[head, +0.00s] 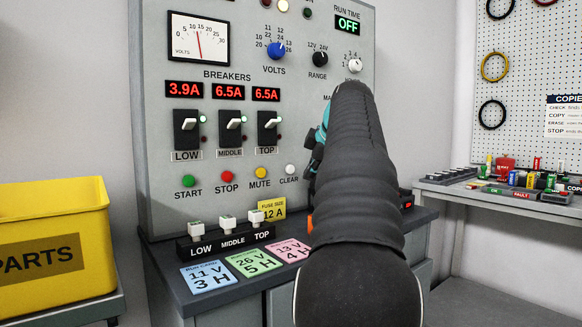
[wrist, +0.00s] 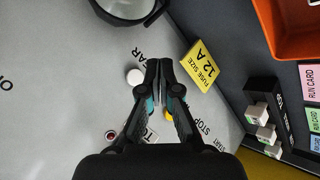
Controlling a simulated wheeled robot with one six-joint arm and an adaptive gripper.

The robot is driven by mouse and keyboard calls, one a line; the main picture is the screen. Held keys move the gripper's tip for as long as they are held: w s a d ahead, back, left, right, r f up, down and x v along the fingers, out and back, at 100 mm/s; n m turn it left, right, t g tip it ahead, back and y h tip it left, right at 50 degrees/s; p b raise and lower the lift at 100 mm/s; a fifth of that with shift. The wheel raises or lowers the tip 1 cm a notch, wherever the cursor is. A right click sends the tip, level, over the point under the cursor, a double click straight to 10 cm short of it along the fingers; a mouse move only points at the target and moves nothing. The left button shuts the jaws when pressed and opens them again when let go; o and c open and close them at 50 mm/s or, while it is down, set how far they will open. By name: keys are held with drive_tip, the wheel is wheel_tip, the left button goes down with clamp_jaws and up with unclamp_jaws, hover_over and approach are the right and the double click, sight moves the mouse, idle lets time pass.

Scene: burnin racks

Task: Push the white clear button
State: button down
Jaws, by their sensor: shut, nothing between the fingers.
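The white clear button (head: 290,169) is at the right end of the button row on the grey panel, above the word CLEAR. In the wrist view the same white button (wrist: 134,76) shows just left of my fingertips, with a small gap in the picture. My gripper (wrist: 159,66) is shut and empty, its tips pointing toward the panel. I cannot tell how far the tips are from the panel surface. In the head view my dark arm hides most of the gripper; only a teal and black part shows beside it.
Beside the clear button are the yellow mute button (head: 261,171), red stop button (head: 226,177) and green start button (head: 188,181). A yellow fuse card (head: 272,209) and fuse holders labelled low, middle and top are below. A knob (wrist: 126,8) is near the fingers.

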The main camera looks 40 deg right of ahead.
drive_tip(key=shift+w+d+p, duration=0.2)
drive_tip(key=shift+w+p, duration=0.65)
drive_tip(key=shift+w, duration=1.2)
drive_tip(key=shift+w, duration=0.1)
drive_tip(key=shift+w+p, duration=0.3)
drive_tip(key=shift+w+d, duration=0.15)
drive_tip(key=shift+w, duration=0.3)
idle(0.6)
drive_tip(key=shift+s, duration=0.85)
drive_tip(key=shift+s, duration=0.15)
drive_tip(key=s, duration=0.1)
drive_tip(key=s+b, duration=0.1)
drive_tip(key=s, duration=0.1)
drive_tip(key=s+b, duration=0.1)
drive_tip(key=shift+s+a, duration=0.35)
drive_tip(key=shift+a, duration=0.05)
